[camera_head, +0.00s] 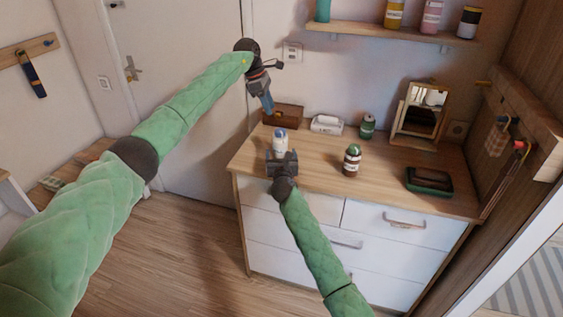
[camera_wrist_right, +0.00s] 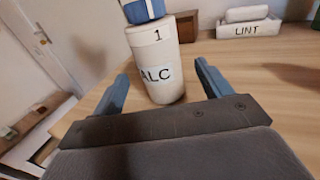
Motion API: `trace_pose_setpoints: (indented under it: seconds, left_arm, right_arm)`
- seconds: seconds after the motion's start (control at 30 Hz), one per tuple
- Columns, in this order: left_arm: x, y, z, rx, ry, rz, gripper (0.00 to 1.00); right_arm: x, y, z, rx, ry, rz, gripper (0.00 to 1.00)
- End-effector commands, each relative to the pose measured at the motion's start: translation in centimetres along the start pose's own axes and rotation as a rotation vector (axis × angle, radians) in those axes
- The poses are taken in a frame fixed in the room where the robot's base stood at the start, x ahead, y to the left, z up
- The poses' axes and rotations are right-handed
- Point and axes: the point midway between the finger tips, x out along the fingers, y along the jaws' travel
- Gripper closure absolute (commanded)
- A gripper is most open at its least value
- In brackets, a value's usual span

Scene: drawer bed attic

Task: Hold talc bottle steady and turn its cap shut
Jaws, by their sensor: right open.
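The white talc bottle (camera_head: 280,145) stands upright near the left end of the wooden dresser top. Its label reads "ALC" where visible in the right wrist view (camera_wrist_right: 157,75), with a "1" above. A blue cap (camera_head: 280,133) sits on top; the right wrist view cuts off its upper part (camera_wrist_right: 143,10). My right gripper (camera_head: 282,158) is open at the bottle's near side, its blue fingers (camera_wrist_right: 162,84) either side of the lower body with gaps showing. My left gripper (camera_head: 267,103) hangs above and left of the bottle, pointing down, apart from it; its jaw opening is unclear.
A brown wooden box (camera_head: 283,116), a white "LINT" container (camera_head: 327,124) and a green can (camera_head: 367,126) stand behind. A brown-and-green jar (camera_head: 352,160) is to the right. A mirror (camera_head: 420,112) and green tray (camera_head: 430,180) are farther right. A bottle shelf (camera_head: 380,36) hangs above.

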Motion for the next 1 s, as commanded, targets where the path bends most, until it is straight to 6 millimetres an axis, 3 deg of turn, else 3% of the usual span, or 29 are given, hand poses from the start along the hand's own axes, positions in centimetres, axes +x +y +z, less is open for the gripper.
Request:
trace_pose_setpoints:
  seconds: [0.2, 0.4, 0.8, 0.83, 1.0]
  left_arm:
    - [0.0, 0.0, 0.0, 0.0, 0.0, 0.0, 0.64]
    - [0.0, 0.0, 0.0, 0.0, 0.0, 0.0, 0.64]
    - [0.0, 0.0, 0.0, 0.0, 0.0, 0.0, 0.64]
    - [0.0, 0.0, 0.0, 0.0, 0.0, 0.0, 0.64]
    - [0.0, 0.0, 0.0, 0.0, 0.0, 0.0, 0.64]
  right_arm:
    - [3.4, 0.1, 0.1, -0.001, -0.001, 0.0, 0.23]
    - [5.3, 0.0, 0.1, -0.002, -0.001, 0.0, 0.23]
    - [5.9, 0.0, 0.0, -0.001, 0.0, 0.0, 0.23]
    - [5.9, 0.0, 0.0, -0.001, 0.0, 0.0, 0.24]
    - [5.9, 0.0, 0.0, -0.001, 0.0, 0.0, 0.58]
